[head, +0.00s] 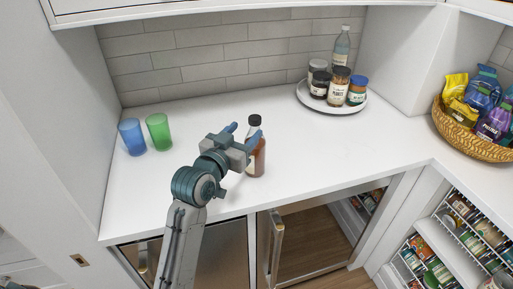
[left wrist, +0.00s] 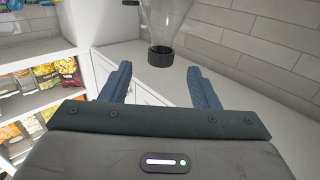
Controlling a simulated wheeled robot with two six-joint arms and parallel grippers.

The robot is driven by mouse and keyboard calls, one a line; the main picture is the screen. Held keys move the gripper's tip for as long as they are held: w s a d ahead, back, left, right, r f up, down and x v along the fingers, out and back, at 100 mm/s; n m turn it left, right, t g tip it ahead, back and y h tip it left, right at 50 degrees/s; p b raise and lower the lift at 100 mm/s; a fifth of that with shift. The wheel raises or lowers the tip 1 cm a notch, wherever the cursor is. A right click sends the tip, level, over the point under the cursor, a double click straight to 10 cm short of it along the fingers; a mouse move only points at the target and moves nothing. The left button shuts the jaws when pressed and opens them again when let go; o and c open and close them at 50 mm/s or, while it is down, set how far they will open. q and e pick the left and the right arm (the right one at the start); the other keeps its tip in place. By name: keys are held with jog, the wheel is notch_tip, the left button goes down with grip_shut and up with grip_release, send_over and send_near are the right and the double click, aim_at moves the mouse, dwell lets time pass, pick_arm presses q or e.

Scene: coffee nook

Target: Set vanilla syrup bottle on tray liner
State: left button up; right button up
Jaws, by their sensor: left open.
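An amber bottle with a black cap (head: 258,163) stands upright on the white counter; its label is not readable. My left gripper (head: 244,131) is open at the bottle's upper part, and one finger overlaps the neck in the head view. I cannot tell whether it touches. The open fingers also show in the left wrist view (left wrist: 160,85); past them is a clear shape with a black, cap-like end (left wrist: 160,56). A round white tray (head: 305,98) stands at the back right; I cannot make out a separate liner. My right gripper is out of view.
Several jars (head: 338,87) and a tall clear bottle (head: 341,48) crowd the tray. A blue cup (head: 132,137) and a green cup (head: 159,132) stand at the left. A wicker basket (head: 475,138) of packets is at the right. The counter between bottle and tray is clear.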

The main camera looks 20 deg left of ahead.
aim_at(252, 124)
pick_arm(q)
jog(key=shift+w+d, duration=0.15)
jog(key=shift+w, duration=0.6)
jog(key=w, duration=0.1)
jog(key=w+p, duration=0.1)
jog(key=w, duration=0.1)
jog(key=w+p, duration=0.1)
jog(key=shift+w+d, duration=0.15)
jog(key=shift+d, duration=0.2)
jog(key=shift+w+f, duration=0.2)
jog(key=shift+w, duration=0.2)
grip_shut()
jog(key=shift+r, duration=0.15)
